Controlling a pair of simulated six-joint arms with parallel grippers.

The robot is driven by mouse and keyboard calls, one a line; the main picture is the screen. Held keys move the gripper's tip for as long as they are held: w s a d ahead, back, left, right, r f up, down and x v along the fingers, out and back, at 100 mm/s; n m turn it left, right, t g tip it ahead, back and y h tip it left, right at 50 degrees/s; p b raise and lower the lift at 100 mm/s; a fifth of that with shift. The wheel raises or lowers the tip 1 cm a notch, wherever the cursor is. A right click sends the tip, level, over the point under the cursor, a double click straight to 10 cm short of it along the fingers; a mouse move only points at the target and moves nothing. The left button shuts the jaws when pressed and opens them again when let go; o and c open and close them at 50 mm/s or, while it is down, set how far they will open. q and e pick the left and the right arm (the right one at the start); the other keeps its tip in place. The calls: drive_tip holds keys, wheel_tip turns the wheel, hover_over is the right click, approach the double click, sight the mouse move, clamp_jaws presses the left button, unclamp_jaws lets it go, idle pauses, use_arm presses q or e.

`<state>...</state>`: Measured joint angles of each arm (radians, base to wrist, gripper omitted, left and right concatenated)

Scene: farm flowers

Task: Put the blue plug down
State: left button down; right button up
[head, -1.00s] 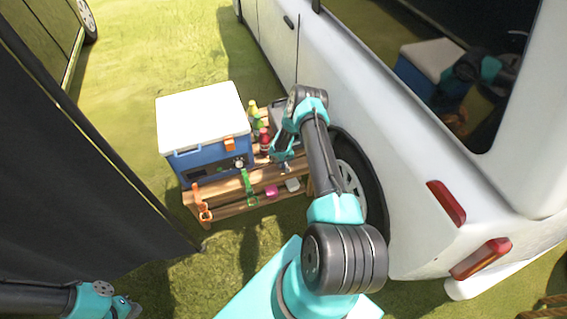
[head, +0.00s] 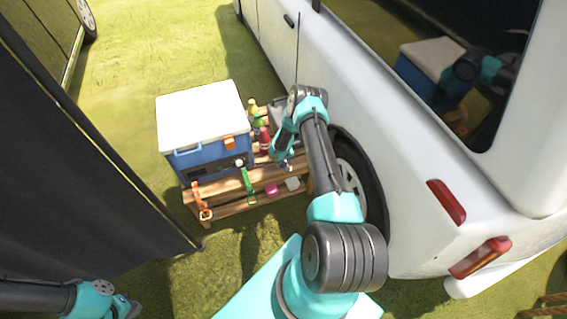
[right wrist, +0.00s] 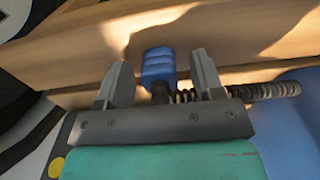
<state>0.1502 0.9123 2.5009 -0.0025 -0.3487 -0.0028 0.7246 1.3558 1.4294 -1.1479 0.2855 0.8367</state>
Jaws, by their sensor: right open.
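The blue plug (right wrist: 158,68) lies on a wooden plank, with a dark coiled cable (right wrist: 270,90) beside its base. My right gripper (right wrist: 160,82) is open, with one finger on each side of the plug and a visible gap to each. In the head view my right gripper (head: 281,148) is over the right end of the wooden bench, and the plug is too small there to make out surely. My left gripper (head: 130,306) is at the lower left, far from the bench, and its fingers are not clear.
A blue cooler with a white lid (head: 200,115) stands on the wooden bench (head: 225,192). Bottles (head: 264,139) and small tools stand or hang by it. A white van (head: 410,150) closes off the right side. A dark panel (head: 75,170) stands at left; grass lies between.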

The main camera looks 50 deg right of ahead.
wheel_tip(320, 180, up, 13)
idle(0.6)
idle(0.3)
drive_tip(key=s+a+r+n+y, duration=0.1)
drive_tip(key=s+a+r+y, duration=0.15)
drive_tip(key=a, duration=0.95)
drive_tip(key=s+a+r+n+y, duration=0.1)
drive_tip(key=s+a+r, duration=0.15)
drive_tip(key=a, duration=0.85)
drive_tip(key=s+a+r+n, duration=0.1)
drive_tip(key=s+a+r, duration=0.7)
drive_tip(key=s+a, duration=0.3)
drive_tip(key=shift+s+a+r+t, duration=0.15)
drive_tip(key=shift+s+a+t, duration=0.2)
drive_tip(key=shift+a, duration=0.25)
